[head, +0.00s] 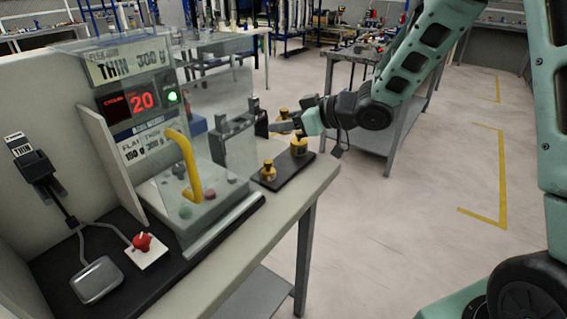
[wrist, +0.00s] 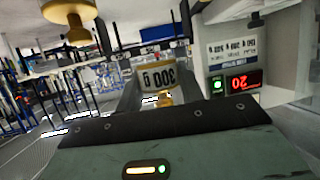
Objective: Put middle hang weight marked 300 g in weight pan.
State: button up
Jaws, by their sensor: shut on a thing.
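My gripper (head: 283,126) reaches in from the right, level, above the far side of the bench. It is shut on a brass weight (head: 283,114), partly hidden behind the fingers. In the wrist view, which looks upside down, the held weight's label (wrist: 160,77) reads 300 g and its brass knob shows below it. Two other brass weights stand on a black tray: a smaller one (head: 268,171) in front and a larger one (head: 299,147) behind. The held weight appears clear of the tray. I cannot clearly pick out the weight pan; a grey bracket (head: 233,135) stands left of the gripper.
A tester with clear walls, a yellow handle (head: 184,160), a red 20 display (head: 142,102) and a lit green lamp stands left. Its sign (head: 128,62) reads THIN 300 g. A red button (head: 142,242) sits in front.

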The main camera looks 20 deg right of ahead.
aim_at(285, 164)
notch_tip(285, 164, down, 9)
jog(key=shift+f+b, duration=0.1)
jog(key=shift+b, duration=0.3)
jog(key=shift+f, duration=0.2)
jog(key=o, duration=1.2)
jog(key=shift+c, duration=0.2)
jog(key=shift+f+b, duration=0.1)
jog(key=shift+b, duration=0.2)
jog(key=v, duration=1.7)
jog(key=shift+r+p, duration=0.25)
jog(key=shift+p, duration=0.2)
